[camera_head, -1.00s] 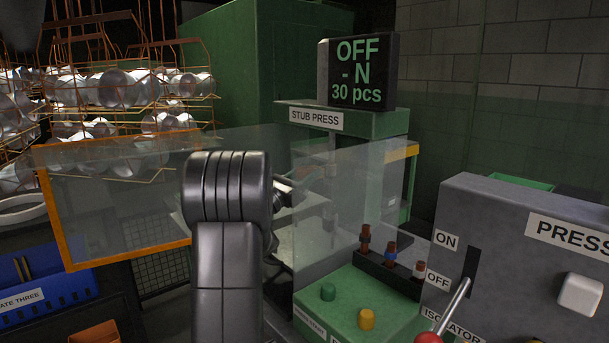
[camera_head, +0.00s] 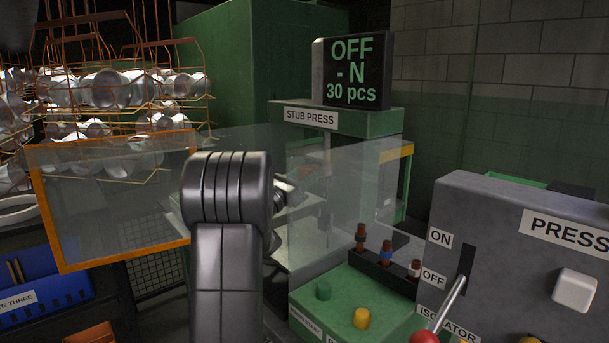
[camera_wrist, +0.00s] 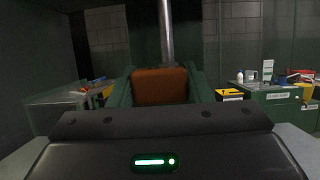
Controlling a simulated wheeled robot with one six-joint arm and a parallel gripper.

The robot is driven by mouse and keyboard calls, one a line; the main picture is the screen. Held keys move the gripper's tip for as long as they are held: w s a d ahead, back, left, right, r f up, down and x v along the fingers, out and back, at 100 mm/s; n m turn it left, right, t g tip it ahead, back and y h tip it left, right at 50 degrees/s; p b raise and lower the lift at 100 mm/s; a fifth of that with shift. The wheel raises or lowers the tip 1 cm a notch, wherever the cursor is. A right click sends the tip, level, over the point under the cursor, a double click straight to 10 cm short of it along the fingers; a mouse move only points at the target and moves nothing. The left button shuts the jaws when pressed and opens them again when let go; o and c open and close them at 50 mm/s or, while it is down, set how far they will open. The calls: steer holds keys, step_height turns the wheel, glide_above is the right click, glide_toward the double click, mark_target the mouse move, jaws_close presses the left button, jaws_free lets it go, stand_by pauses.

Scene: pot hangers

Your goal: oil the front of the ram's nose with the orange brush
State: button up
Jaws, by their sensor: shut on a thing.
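In the wrist view, my gripper (camera_wrist: 160,88) is shut on an orange-brown block, which I take to be part of the orange brush (camera_wrist: 160,86). The brush's far end and bristles are hidden. A shiny upright rod, seemingly the ram (camera_wrist: 166,35), stands beyond and above the brush. Its lower end is hidden behind the brush, so I cannot tell whether they touch.
The display (camera_head: 352,72) reads OFF, -N, 30 pcs. The orange-edged clear guard (camera_head: 110,200) stands left of my arm. A rack (camera_head: 385,272) with several brown-handled pieces and the isolator box (camera_head: 500,250) with its red-knobbed lever (camera_head: 447,312) stand to the right.

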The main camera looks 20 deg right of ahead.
steer(key=shift+w+a, duration=0.1)
steer(key=shift+w, duration=0.4)
stand_by(0.8)
steer(key=shift+s+a+b, duration=0.2)
steer(key=shift+a+b, duration=0.15)
steer(key=shift+a, duration=0.2)
steer(key=shift+s+a+b, duration=0.15)
steer(key=shift+s+a, duration=0.1)
steer(key=shift+a, duration=0.5)
steer(key=shift+s+a+b, duration=0.1)
steer(key=shift+s+a, duration=0.2)
steer(key=shift+a, duration=0.45)
steer(key=shift+s+a+b, duration=0.15)
steer(key=shift+s+a, duration=0.1)
steer(key=shift+a, duration=0.5)
steer(key=shift+s+a, duration=0.25)
steer(key=shift+a, duration=0.45)
steer(key=shift+s+a, duration=0.25)
steer(key=shift+a, duration=0.45)
